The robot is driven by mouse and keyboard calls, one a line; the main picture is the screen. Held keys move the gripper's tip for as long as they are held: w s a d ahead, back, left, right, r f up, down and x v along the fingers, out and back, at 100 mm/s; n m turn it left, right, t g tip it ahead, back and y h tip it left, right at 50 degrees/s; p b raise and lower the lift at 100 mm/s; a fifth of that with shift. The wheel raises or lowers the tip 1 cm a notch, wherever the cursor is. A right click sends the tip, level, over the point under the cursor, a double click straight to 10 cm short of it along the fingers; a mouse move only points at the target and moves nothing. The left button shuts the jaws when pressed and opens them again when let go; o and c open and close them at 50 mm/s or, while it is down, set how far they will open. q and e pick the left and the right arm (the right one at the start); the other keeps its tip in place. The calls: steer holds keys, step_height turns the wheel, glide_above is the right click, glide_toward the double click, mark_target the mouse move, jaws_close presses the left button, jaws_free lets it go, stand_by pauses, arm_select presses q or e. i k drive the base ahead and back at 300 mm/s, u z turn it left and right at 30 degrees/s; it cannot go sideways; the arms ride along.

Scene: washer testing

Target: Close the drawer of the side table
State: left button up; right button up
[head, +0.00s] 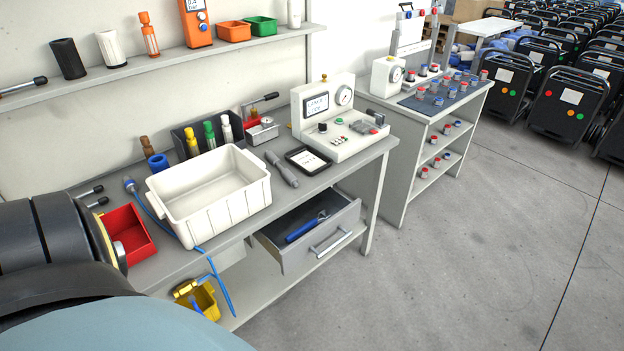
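The side table is a grey workbench (365,158) running from the lower left to the middle of the head view. Its grey drawer (290,253) under the top is pulled out, with a metal bar handle (330,242) on its front. A blue-handled tool (305,226) lies inside the open drawer. Neither of my grippers shows in the head view. Part of my own body fills the lower left corner and hides that end of the bench.
On the bench stand a white bin (210,195), a red bin (128,235), a tablet (308,160) and a test device (340,120). A yellow bucket (200,300) sits below. Floor (430,270) before the drawer is clear. A second bench (425,150) stands beyond.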

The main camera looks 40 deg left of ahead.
mark_target(344, 213)
steer(key=u, duration=1.95)
steer(key=k, duration=0.2)
steer(key=z, duration=0.55)
